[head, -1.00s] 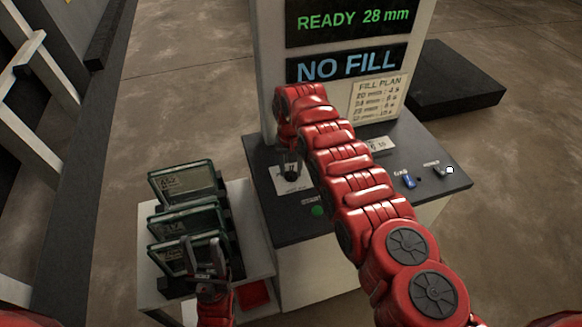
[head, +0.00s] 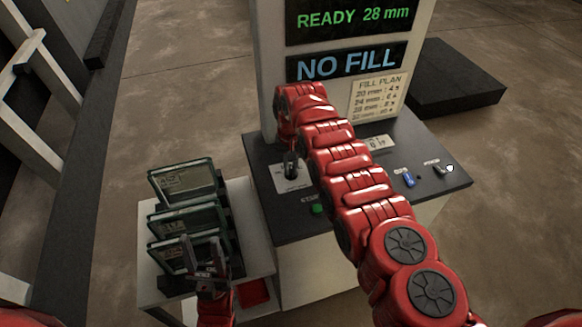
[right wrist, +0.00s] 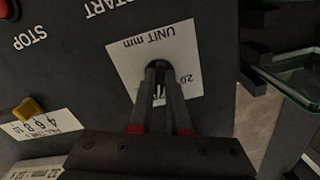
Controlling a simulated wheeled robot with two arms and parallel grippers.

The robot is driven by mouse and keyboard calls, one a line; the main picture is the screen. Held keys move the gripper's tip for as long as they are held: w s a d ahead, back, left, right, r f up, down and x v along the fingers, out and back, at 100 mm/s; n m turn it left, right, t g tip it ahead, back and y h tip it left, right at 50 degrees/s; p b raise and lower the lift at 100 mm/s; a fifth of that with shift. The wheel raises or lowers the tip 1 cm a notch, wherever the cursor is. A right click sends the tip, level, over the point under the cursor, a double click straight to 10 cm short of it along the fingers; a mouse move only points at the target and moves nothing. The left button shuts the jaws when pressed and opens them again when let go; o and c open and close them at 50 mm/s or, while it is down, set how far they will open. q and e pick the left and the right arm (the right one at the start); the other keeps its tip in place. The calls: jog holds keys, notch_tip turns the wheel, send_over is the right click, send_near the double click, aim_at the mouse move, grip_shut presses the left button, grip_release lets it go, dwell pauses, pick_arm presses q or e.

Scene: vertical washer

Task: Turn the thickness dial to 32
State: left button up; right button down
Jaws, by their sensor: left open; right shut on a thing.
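The thickness dial sits on a white label plate (right wrist: 188,62) marked "UNIT mm" with a "20" on it. The dial itself is almost fully hidden by my right gripper (right wrist: 158,90), which points down and is shut on it. In the head view my right gripper (head: 290,168) is at the left of the dark control panel (head: 345,205), half covered by my own red arm. The display (head: 350,18) reads "READY 28 mm". My left gripper (head: 203,252) is open and empty, in front of the glass rack.
A rack of glass panes (head: 185,182) stands on a white side table (head: 258,262) left of the machine. The panel also has a green START button (head: 316,208), a blue switch (head: 408,179) and a knob (head: 443,168). A yellow pointer (right wrist: 28,108) shows in the wrist view.

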jog(key=shift+w+a+f+m+b, duration=0.1)
jog(key=shift+m+b, duration=0.3)
jog(key=shift+m, duration=0.2)
jog(key=shift+f+m+b, duration=0.1)
jog(key=shift+m+b, duration=0.25)
jog(key=shift+m, duration=0.25)
jog(key=m+b, duration=0.3)
jog(key=b, duration=0.1)
jog(key=shift+m, duration=0.3)
jog(key=shift+r+m+b, duration=0.2)
jog(key=shift+m+b, duration=0.7)
jog(key=shift+b, duration=0.25)
jog(key=c, duration=0.9)
grip_release()
jog(key=shift+r, duration=0.1)
